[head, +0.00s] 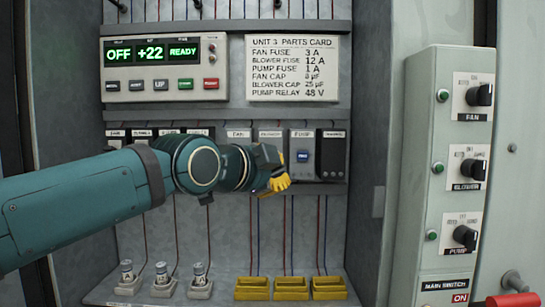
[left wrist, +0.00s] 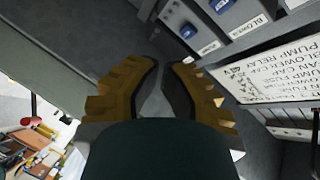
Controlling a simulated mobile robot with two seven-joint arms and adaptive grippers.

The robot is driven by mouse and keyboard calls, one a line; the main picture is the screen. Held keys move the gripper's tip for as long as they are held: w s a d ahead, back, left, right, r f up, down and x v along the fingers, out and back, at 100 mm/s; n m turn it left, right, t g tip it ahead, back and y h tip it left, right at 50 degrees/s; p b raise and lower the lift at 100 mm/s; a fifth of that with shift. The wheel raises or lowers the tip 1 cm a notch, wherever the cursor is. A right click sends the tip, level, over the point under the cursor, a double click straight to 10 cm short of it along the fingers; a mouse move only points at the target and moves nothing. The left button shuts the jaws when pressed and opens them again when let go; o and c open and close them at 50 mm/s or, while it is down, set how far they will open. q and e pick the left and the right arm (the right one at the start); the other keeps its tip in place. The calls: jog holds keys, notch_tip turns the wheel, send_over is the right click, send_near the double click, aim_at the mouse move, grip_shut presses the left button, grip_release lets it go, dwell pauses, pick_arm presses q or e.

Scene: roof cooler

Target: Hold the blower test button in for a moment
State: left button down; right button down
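In the head view the relay row runs behind my left gripper (head: 277,183). A blue button (head: 303,156) shows on the PUMP relay. The BLOWER relay's label shows above the gripper, and much of its body is hidden. In the left wrist view the blower's blue test button (left wrist: 221,5) is at the top edge, beside the BLOWER label (left wrist: 258,22). The neighbouring blue button (left wrist: 188,32) is lower left of it. My right gripper is not in view.
A parts card (head: 292,68) and a display panel (head: 163,68) are above the relays. Yellow sockets (head: 291,289) and fuses (head: 162,273) sit below. A side box (head: 444,170) carries knobs, one also marked BLOWER. Open space lies below the relay row.

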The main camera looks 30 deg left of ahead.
pick_arm(q)
jog(key=w+a, duration=0.4)
jog(key=w, duration=0.3)
jog(key=shift+w+a+p, duration=0.3)
jog(key=shift+w+p, duration=0.05)
jog(key=shift+w, duration=0.1)
dwell(1.4)
jog(key=shift+w+a+b, duration=0.2)
jog(key=shift+w+b, duration=0.1)
jog(key=shift+b, duration=0.05)
